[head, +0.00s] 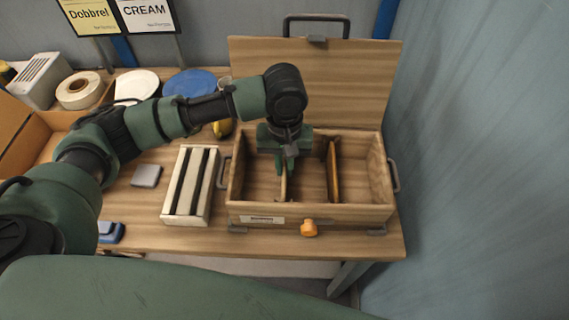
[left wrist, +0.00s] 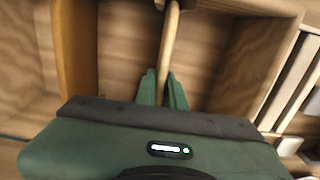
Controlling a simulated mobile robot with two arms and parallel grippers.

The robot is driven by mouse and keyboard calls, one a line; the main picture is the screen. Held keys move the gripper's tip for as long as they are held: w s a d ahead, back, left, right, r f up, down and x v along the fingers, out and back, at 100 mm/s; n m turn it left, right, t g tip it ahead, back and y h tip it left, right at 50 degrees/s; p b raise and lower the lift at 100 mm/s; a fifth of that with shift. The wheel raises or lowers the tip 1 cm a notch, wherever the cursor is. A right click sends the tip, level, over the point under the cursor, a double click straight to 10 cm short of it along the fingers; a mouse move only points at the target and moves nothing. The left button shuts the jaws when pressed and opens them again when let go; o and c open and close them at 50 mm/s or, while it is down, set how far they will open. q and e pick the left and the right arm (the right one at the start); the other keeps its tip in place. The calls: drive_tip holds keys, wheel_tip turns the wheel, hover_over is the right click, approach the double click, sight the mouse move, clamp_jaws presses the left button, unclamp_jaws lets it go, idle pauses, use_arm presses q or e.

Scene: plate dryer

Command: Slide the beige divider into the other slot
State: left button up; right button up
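An open wooden box (head: 310,214) stands on the table with its lid raised. A thin beige divider (head: 283,188) stands upright inside it, left of the middle; it also shows in the left wrist view (left wrist: 171,40). A darker, orange-brown divider (head: 334,172) stands farther right in the box, and in the left wrist view (left wrist: 76,48) it is on the left. My left gripper (head: 287,165) reaches down into the box over the beige divider. In the left wrist view its fingers (left wrist: 163,88) are on both sides of the divider, closed against it. My right gripper is not in view.
A cream slotted rack (head: 191,186) stands just left of the box. An orange knob (head: 309,228) is at the box's front. The raised lid (head: 350,85) stands behind, and a grey handle (head: 393,175) is on the right side. A wall is close on the right.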

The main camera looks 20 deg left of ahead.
use_arm(q)
drive_tip(key=o, duration=0.4)
drive_tip(key=shift+c, duration=0.2)
drive_tip(key=shift+r, duration=0.1)
wheel_tip(320, 180, up, 8)
drive_tip(key=shift+f+b, duration=0.15)
drive_tip(key=shift+b, duration=0.3)
drive_tip(key=shift+f, duration=0.1)
